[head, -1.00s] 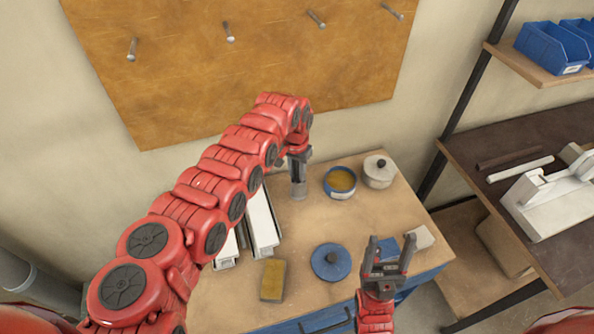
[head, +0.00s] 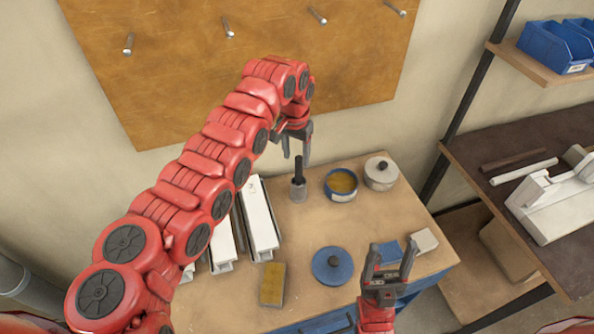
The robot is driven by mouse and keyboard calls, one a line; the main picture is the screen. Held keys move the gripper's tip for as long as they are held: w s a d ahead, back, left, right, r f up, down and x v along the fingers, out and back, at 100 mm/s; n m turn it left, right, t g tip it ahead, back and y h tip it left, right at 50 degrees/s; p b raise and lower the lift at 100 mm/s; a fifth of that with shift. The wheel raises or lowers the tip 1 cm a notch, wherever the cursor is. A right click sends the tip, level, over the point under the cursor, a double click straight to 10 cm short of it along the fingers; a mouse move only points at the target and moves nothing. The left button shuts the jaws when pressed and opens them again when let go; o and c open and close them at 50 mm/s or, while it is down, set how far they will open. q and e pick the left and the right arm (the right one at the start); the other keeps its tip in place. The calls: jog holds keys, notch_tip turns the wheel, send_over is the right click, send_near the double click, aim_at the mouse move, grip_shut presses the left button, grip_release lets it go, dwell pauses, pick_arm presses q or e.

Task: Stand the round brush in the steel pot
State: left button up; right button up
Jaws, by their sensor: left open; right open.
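The round brush (head: 298,168) stands upright, its dark handle rising out of the small steel pot (head: 298,191) at the back of the bench. Its lower end is hidden inside the pot. My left gripper (head: 296,156) is open and empty, just above and behind the handle in the picture; it appears clear of the brush. My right gripper (head: 391,254) is open and empty near the bench's front right, pointing away from me.
A blue lid (head: 325,268), a yellow sponge (head: 272,285) and a white block (head: 424,241) lie nearer. White profiles (head: 258,222) lie left. The middle of the bench is clear.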

pick_arm(q)
notch_tip(320, 180, up, 3)
jog(key=shift+f+b, duration=0.15)
jog(key=shift+b, duration=0.2)
jog(key=shift+s+r, duration=0.1)
jog(key=shift+r, duration=0.45)
